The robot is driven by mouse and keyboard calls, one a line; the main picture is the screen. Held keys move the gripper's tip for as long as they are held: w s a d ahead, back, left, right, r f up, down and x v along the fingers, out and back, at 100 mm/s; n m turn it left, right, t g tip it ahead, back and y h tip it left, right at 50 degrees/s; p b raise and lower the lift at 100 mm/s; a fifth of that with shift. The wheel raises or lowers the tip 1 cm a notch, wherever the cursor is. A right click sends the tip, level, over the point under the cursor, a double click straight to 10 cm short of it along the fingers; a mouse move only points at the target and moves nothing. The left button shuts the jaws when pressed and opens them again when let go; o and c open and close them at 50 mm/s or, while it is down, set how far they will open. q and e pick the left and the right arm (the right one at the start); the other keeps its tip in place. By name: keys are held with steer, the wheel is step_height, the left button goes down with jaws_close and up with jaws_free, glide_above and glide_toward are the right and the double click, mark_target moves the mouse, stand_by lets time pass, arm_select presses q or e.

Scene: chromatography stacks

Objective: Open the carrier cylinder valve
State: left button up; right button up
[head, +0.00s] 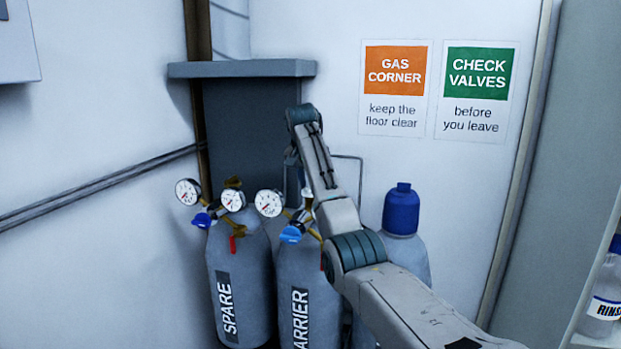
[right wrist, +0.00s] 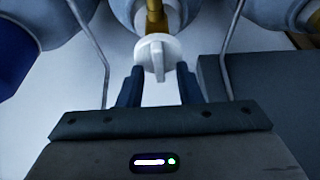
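In the right wrist view a white valve knob (right wrist: 157,48) with a raised grip bar sits on a brass stem (right wrist: 156,18). My right gripper (right wrist: 160,72) is open, with its two fingers on either side of the knob's near edge; I cannot tell if they touch it. In the head view my right arm hides most of this gripper. My left gripper is not in view.
The spare cylinder (head: 238,260) with its gauges stands close on the left. The blue-capped cylinder (head: 402,215) is on the right, behind my arm. A dark cabinet (head: 245,120) stands behind. A thin metal rail (head: 361,180) runs near the cylinders.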

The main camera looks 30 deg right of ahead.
steer(key=c, duration=0.6)
jaws_close()
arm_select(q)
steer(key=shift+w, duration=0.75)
arm_select(e)
steer(key=n+t+y, duration=0.1)
steer(key=n, duration=0.2)
steer(key=shift+d+n+b, duration=0.1)
steer(key=shift+n+b, duration=0.2)
steer(key=shift+n, duration=0.1)
steer(key=n+y, duration=0.1)
steer(key=n, duration=0.3)
steer(key=shift+n+t+y, duration=0.3)
steer(key=shift+y, duration=0.1)
steer(key=n+y, duration=0.1)
steer(key=n, duration=0.3)
steer(key=shift+d+r+y+p, duration=0.1)
steer(key=shift+y+p, duration=0.2)
steer(key=shift+y, duration=0.1)
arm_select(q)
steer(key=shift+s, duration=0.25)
arm_select(e)
steer(key=shift+n+g+y, duration=0.25)
steer(key=shift+n+y, duration=0.2)
steer(key=shift+n, duration=0.95)
steer(key=shift+n+g+y, duration=0.25)
steer(key=shift+n+y, duration=0.2)
steer(key=shift+n, duration=0.95)
